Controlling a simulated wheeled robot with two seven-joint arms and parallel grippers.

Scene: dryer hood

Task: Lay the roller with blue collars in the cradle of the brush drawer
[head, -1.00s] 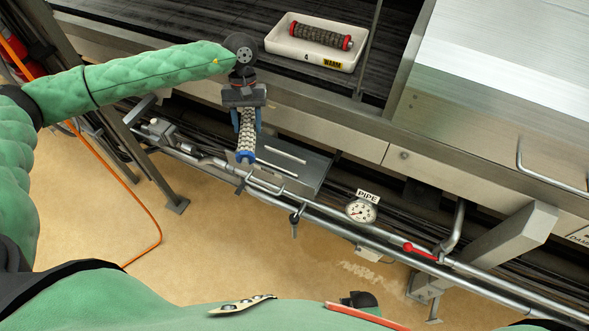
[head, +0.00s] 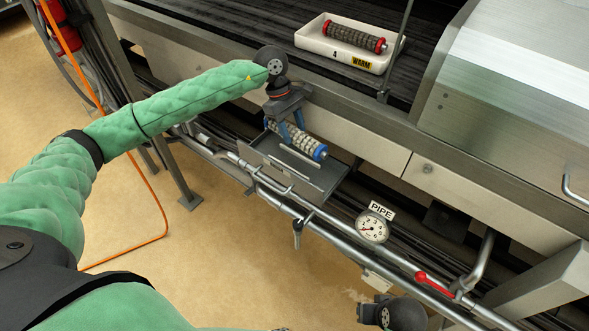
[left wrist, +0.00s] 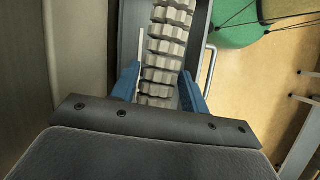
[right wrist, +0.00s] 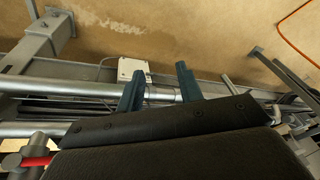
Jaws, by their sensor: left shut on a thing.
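The roller with blue collars (head: 300,141) has a pale ribbed body and a blue collar at its near right end. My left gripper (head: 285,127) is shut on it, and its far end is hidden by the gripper. The roller is over the open grey brush drawer (head: 333,184), roughly along its length. I cannot tell whether it touches the cradle. In the left wrist view the ribbed roller (left wrist: 166,48) runs between the blue fingers (left wrist: 158,86), above the drawer. My right gripper (right wrist: 160,84) is open and empty near the pipes; its fingers are not clear in the head view.
A white tray (head: 345,58) marked WARM holds a roller with red collars (head: 354,36) on the dark belt. Below the drawer run metal pipes with a gauge (head: 372,228) labelled PIPE and a red-handled valve (head: 434,284). The floor at left is open, crossed by an orange hose (head: 158,205).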

